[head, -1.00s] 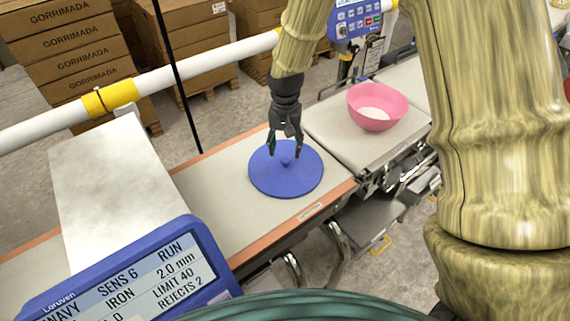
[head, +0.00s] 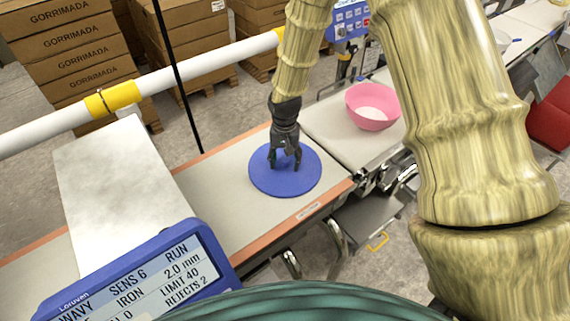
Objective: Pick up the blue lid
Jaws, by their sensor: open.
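The blue lid (head: 300,182) is a flat round disc lying on the pale belt, near its right end. My gripper (head: 285,167) is directly over the lid's middle, pointing down, with its fingers apart. The fingertips are low, at or just above the lid's surface. The small knob at the lid's centre is now largely hidden by the fingers. I cannot tell whether the fingers touch the lid.
A pink bowl (head: 372,108) with white contents stands on the neighbouring belt section to the right. A grey metal housing (head: 122,185) and a blue-framed display (head: 140,275) are at the left. A white rail (head: 200,68) runs behind the belt. Stacked cartons (head: 75,50) stand farther back.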

